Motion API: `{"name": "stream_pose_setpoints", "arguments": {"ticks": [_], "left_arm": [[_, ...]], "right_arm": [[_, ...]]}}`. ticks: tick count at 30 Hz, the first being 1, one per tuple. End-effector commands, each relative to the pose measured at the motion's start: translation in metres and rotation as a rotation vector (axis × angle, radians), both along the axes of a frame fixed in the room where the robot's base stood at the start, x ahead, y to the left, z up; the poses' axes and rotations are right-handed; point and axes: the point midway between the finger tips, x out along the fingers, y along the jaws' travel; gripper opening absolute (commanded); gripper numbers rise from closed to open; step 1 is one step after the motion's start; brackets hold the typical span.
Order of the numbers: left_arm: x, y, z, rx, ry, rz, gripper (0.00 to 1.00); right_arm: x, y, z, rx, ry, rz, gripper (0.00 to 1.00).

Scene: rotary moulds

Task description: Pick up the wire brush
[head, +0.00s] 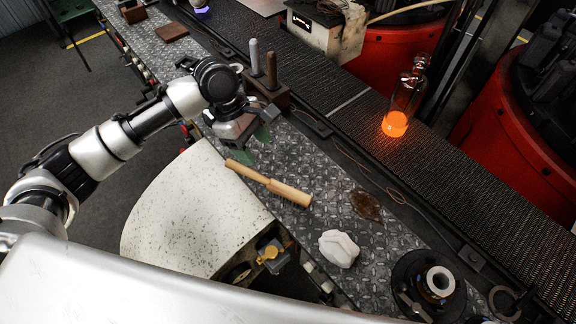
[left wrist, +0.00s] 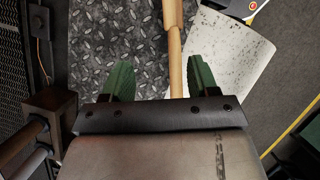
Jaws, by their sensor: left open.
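A pale wooden stick-like tool (head: 286,191) lies on the diamond-plate bench, its thin end reaching over the edge of the white speckled surface. It looks like the wire brush, but I cannot make out bristles. My right gripper does not show.
A dark block with two upright rods (head: 268,95) stands close beside the left gripper. A dark conveyor (head: 350,108) carries a glowing glass bottle (head: 396,122).

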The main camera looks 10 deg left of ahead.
Motion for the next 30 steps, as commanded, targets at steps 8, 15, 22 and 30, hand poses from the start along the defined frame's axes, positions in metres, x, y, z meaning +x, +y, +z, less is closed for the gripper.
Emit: {"name": "stream_pose_setpoints", "arguments": {"ticks": [8, 15, 22, 30], "left_arm": [[-0.005, -0.015, -0.038, -0.001, 0.005, 0.004, 0.6], [-0.009, -0.022, -0.055, 0.001, 0.006, 0.003, 0.6], [-0.015, -0.034, -0.087, 0.0, 0.004, 0.002, 0.6], [-0.016, -0.037, -0.096, -0.001, 0.001, 0.002, 0.6]], "right_arm": [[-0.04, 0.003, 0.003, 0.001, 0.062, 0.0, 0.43], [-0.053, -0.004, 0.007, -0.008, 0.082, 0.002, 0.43], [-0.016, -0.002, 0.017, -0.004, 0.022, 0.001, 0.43], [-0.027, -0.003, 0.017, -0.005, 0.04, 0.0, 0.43]]}}
